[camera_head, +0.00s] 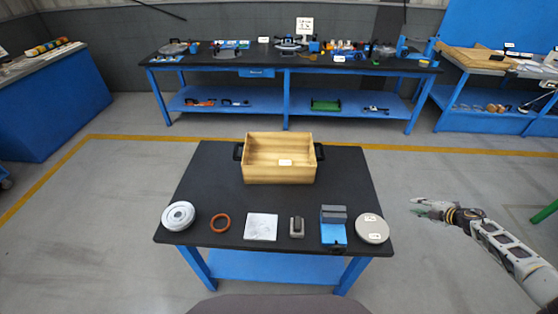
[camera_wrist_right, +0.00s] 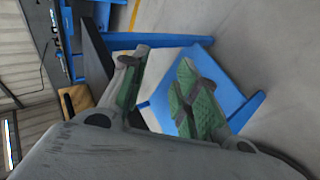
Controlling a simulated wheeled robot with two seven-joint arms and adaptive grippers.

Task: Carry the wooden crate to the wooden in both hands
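The wooden crate (camera_head: 278,175) stands upright at the back middle of the black table (camera_head: 215,172). It has a dark handle on its left and right ends, and a small white label shows inside it. My right gripper (camera_head: 418,207) is out to the right of the table, apart from the crate. In the right wrist view its two green-padded fingers (camera_wrist_right: 160,95) are spread with nothing between them. A corner of the crate (camera_wrist_right: 75,99) shows at the left of that view. My left gripper is not in view.
Along the table's front lie a white flanged part (camera_head: 178,216), an orange ring (camera_head: 220,223), a metal plate (camera_head: 261,227), a small grey block (camera_head: 297,227), a blue vise (camera_head: 334,226) and a grey disc (camera_head: 371,229). A long workbench (camera_head: 285,60) stands behind, with clear floor between.

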